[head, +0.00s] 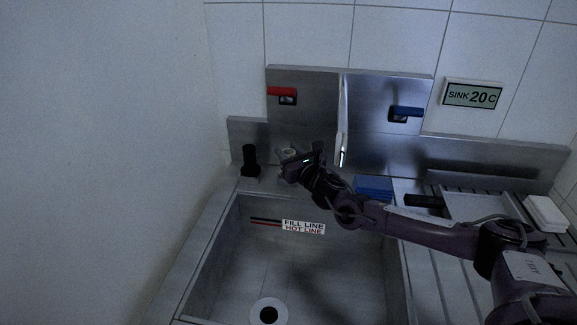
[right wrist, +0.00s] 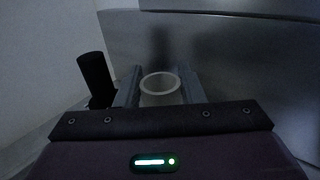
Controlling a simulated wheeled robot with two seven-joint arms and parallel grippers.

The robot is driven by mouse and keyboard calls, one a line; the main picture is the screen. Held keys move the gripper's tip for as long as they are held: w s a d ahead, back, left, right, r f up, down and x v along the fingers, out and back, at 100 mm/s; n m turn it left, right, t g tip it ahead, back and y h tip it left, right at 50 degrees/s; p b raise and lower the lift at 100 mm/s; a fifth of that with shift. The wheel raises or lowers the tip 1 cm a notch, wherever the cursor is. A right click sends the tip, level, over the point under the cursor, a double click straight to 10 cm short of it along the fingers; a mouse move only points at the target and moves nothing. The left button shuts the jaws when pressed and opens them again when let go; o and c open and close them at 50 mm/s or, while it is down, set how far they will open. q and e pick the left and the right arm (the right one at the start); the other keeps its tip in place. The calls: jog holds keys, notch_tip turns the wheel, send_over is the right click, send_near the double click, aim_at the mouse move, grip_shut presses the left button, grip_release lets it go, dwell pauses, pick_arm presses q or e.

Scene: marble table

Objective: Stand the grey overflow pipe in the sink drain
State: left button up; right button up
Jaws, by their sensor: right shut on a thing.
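The grey overflow pipe (head: 288,153) is at the ledge behind the sink, partly hidden by my gripper in the head view. In the right wrist view its round open top (right wrist: 160,83) faces up between the two fingers, and it looks roughly upright. My right gripper (head: 285,165) is shut on the pipe near its top. I cannot tell whether the pipe's foot touches the ledge. The sink drain (head: 268,312) is a pale ring with a dark hole in the basin floor, well in front of the gripper and uncovered. My left gripper is not in view.
A black upright object (head: 249,161) stands just left of the pipe. The spout (head: 342,120) hangs to the right. A blue block (head: 373,186), a black item (head: 424,201) and a white block (head: 545,213) lie further right. The basin (head: 315,270) is otherwise clear.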

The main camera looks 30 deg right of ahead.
jog(key=shift+c, duration=0.6)
jog(key=shift+r, duration=0.1)
